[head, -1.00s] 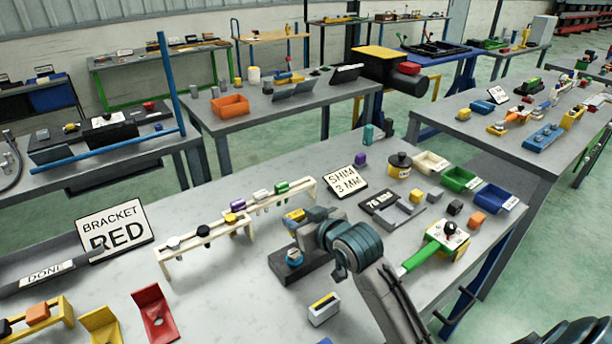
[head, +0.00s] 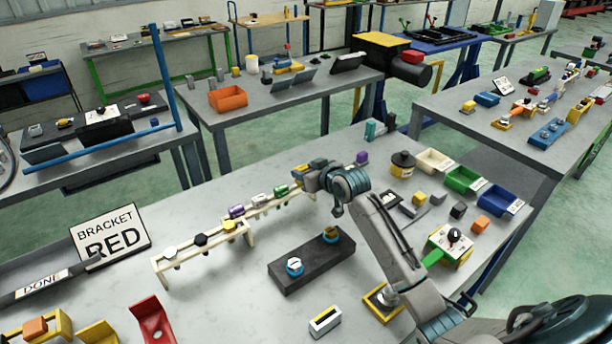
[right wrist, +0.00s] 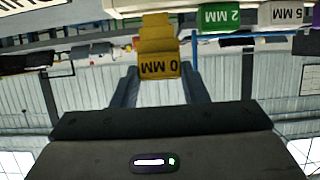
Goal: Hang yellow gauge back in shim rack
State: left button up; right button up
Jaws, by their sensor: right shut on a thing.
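The yellow gauge (right wrist: 158,65), marked "0 MM" as far as it shows, is between the fingers of my right gripper (right wrist: 160,88). In the head view, my right gripper (head: 310,180) is shut on it at the right end of the cream shim rack (head: 270,206). A green gauge (head: 281,190), a white gauge (head: 258,199) and a purple gauge (head: 236,211) hang along that rack. The right wrist view shows the green "2 MM" gauge (right wrist: 218,16) beside the yellow one. I cannot tell whether the yellow gauge touches the rack. My left gripper is out of view.
A second cream rack (head: 190,252) with knobbed pieces stands to the front left. A black-lidded pot (head: 402,164) and bins (head: 462,180) stand to the right. The table's middle front is largely clear.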

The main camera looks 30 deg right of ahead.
jog(key=shift+w+d, duration=0.1)
jog(key=shift+w, duration=0.25)
notch_tip(320, 180, down, 4)
jog(key=shift+r+p, duration=0.25)
jog(key=shift+p, duration=0.55)
jog(key=shift+f+b, duration=0.3)
jog(key=shift+f, duration=0.25)
jog(key=o, duration=1)
jog(key=shift+r, duration=0.1)
